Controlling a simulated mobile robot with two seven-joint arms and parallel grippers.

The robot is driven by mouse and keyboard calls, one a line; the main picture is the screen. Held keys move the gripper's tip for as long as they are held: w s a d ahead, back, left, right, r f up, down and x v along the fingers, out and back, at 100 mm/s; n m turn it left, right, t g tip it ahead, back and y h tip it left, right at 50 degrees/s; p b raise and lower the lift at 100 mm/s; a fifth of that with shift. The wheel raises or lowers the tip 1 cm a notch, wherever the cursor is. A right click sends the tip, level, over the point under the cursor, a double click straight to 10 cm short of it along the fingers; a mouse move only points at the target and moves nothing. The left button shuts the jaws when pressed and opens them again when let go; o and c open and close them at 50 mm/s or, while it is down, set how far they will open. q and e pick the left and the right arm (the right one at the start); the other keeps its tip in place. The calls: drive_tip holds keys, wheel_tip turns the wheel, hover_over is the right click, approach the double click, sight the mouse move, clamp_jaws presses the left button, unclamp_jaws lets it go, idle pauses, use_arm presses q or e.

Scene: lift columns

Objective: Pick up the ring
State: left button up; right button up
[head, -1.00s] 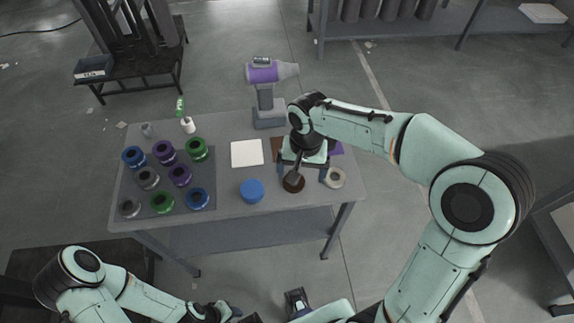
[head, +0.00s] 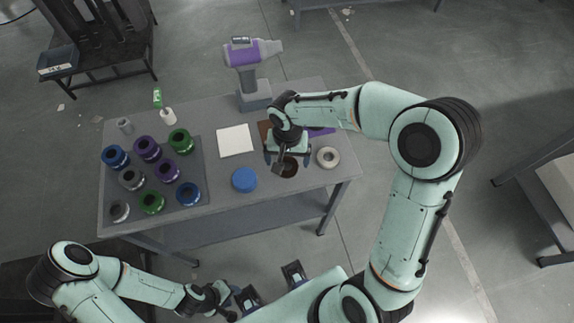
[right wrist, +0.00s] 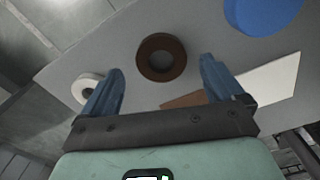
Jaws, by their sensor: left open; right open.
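A dark brown ring (head: 290,173) lies flat on the grey table, partly hidden by my right gripper in the head view. My right gripper (head: 287,164) is open above it, pointing down. In the right wrist view the brown ring (right wrist: 181,54) shows whole, between the two blue fingers and apart from both. A pale cream ring (head: 328,149) lies just right of this gripper; in the right wrist view it (right wrist: 80,80) is partly behind the left finger. My left gripper (head: 234,294) is open and empty, low in front of the table.
A blue round piece (head: 244,180) lies left of the brown ring. A white square (head: 235,141) and a brown square (head: 265,130) lie behind. A grey tray (head: 193,166) holds several coloured spools. A purple-grey drill (head: 254,54) stands at the table's back.

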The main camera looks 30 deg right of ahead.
drive_tip(key=shift+w+f, duration=0.1)
drive_tip(key=shift+f, duration=1.3)
drive_tip(key=c, duration=1.2)
drive_tip(key=shift+r, duration=0.15)
use_arm(q)
drive_tip(key=w+r+p, duration=0.2)
drive_tip(key=r+p, duration=0.1)
drive_tip(key=shift+w+r, duration=0.15)
drive_tip(key=shift+r, duration=0.1)
use_arm(e)
wheel_tip(320, 180, up, 21)
drive_tip(key=shift+f, duration=0.15)
